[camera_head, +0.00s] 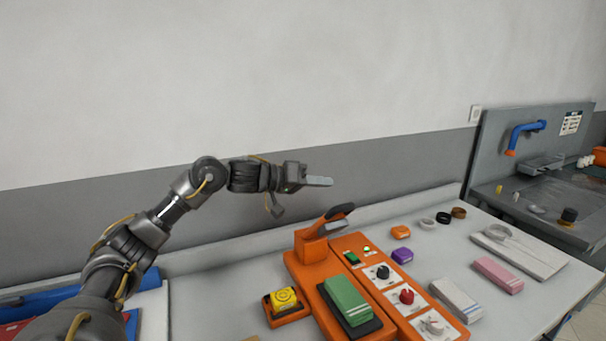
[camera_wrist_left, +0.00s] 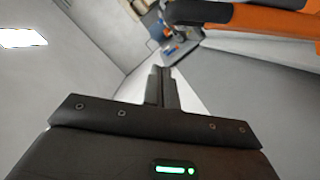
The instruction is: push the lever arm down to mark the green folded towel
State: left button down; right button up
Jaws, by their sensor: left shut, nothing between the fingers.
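The green folded towel (camera_head: 347,299) lies on a dark pad on the orange press machine (camera_head: 305,277). The lever arm (camera_head: 334,216) rises from the orange housing behind the towel, with a black grip at its upper end; it is raised and tilted up to the right. My left gripper (camera_head: 319,181) is shut and empty, above and slightly left of the lever grip, apart from it. In the left wrist view, the shut fingers (camera_wrist_left: 160,88) show in the middle, and the lever's black grip (camera_wrist_left: 200,12) shows at the top. My right gripper is not in view.
A control panel (camera_head: 371,258) with knobs and a lit green light adjoins the towel on the right. A yellow button (camera_head: 284,298) on an orange base stands left. Pink and white folded towels (camera_head: 497,274), (camera_head: 456,299) and small coloured blocks lie right. A grey sink unit (camera_head: 538,150) stands beyond.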

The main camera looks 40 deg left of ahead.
pick_arm(q)
jog(key=shift+r+p+x, duration=0.2)
jog(key=shift+p+x, duration=0.1)
jog(key=shift+x, duration=0.8)
jog(key=shift+s+d+f, duration=0.15)
jog(key=shift+d+f, duration=0.15)
jog(key=shift+f, duration=0.3)
jog(key=shift+s+d+f, duration=0.2)
jog(key=shift+d+f, duration=0.1)
jog(key=shift+f, duration=0.3)
jog(key=shift+s+d+f+p, duration=0.2)
jog(key=shift+s+f+p, duration=0.15)
jog(key=shift+s+p, duration=0.05)
jog(key=shift+f, duration=0.1)
jog(key=shift+w+d+f, duration=0.1)
jog(key=shift+d+f, duration=0.05)
